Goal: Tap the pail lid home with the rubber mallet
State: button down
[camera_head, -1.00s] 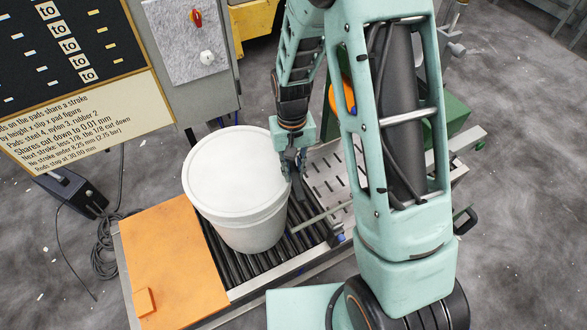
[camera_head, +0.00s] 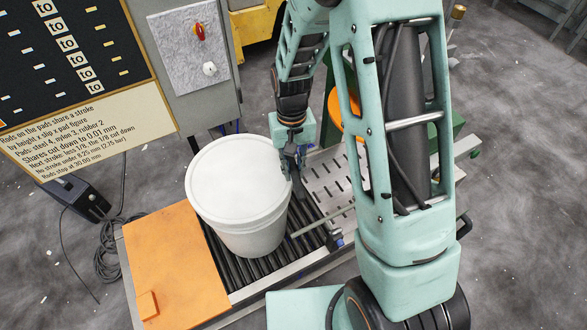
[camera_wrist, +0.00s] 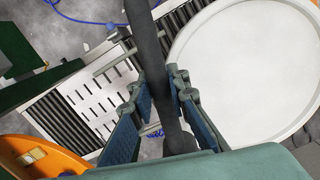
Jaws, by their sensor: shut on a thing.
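A white pail (camera_head: 252,236) stands upright on the roller conveyor, with its white lid (camera_head: 233,177) on top. The lid also fills the right side of the wrist view (camera_wrist: 250,75). I cannot tell how tightly it is seated. My gripper (camera_head: 291,160) is beside the pail's right rim. In the wrist view my gripper (camera_wrist: 157,88) is shut on a dark shaft, which looks like the rubber mallet's handle (camera_wrist: 147,42). The shaft runs between the fingers and out of the top of the picture. I cannot make out the mallet's head.
An orange panel (camera_head: 175,262) lies left of the rollers (camera_head: 232,267). A slotted metal plate (camera_head: 327,180) and a thin bar (camera_head: 325,221) are to the right. A grey cabinet (camera_head: 205,105) with a red knob and a printed board (camera_head: 85,140) stand behind at left.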

jog(key=shift+f+b, duration=0.7)
jog(key=shift+b, duration=0.1)
jog(key=shift+r, duration=0.1)
notch_tip(320, 180, up, 6)
jog(key=p, duration=0.4)
dwell(1.0)
